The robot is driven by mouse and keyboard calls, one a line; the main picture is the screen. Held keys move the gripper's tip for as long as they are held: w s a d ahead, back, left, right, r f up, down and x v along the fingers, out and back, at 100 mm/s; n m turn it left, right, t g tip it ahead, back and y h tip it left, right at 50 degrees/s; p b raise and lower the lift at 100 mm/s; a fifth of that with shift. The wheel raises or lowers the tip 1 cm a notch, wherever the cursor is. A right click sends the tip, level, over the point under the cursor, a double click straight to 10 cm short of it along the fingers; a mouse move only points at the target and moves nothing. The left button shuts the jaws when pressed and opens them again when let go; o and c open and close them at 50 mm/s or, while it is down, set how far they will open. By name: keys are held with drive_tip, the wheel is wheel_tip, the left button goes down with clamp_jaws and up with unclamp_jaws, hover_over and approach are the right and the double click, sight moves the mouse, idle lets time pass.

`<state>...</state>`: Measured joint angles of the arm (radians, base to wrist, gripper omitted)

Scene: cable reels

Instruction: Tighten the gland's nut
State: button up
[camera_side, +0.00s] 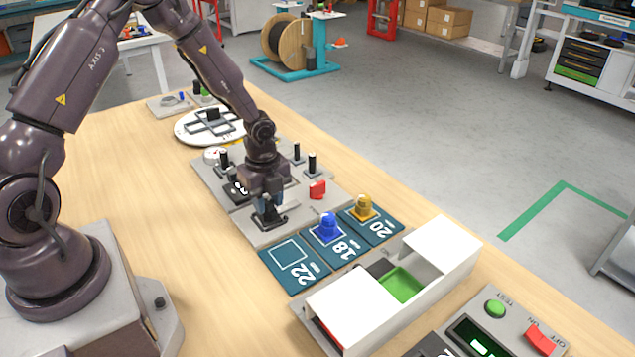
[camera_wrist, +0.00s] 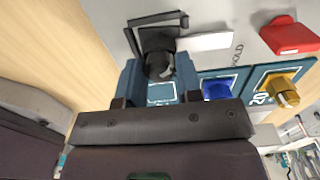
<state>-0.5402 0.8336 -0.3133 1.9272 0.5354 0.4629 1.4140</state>
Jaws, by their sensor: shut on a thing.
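My gripper (camera_side: 268,211) points down over the near end of a grey fixture board (camera_side: 262,237). Its two blue-grey fingers are shut on the black nut of the gland (camera_wrist: 159,66), which shows between them in the wrist view. The gland stands in a black angular bracket (camera_wrist: 150,22) on the board. In the side view the fingers hide most of the nut, and the dark bracket shows around their tips. How far the nut is turned cannot be seen.
A red clamp (camera_side: 317,189) and black posts (camera_side: 312,163) stand on the board close by. A blue gland (camera_side: 327,229) sits on pad 18 and a yellow one (camera_side: 364,208) on pad 20; pad 22 (camera_side: 293,264) is empty.

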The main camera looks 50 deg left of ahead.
drive_tip(key=m, duration=0.4)
drive_tip(key=shift+m, duration=0.3)
drive_tip(key=m, duration=0.3)
drive_tip(key=o, duration=0.8)
drive_tip(key=shift+c, duration=0.2)
drive_tip(key=shift+r, duration=0.1)
wheel_tip(320, 180, up, 7)
drive_tip(key=shift+f, duration=0.1)
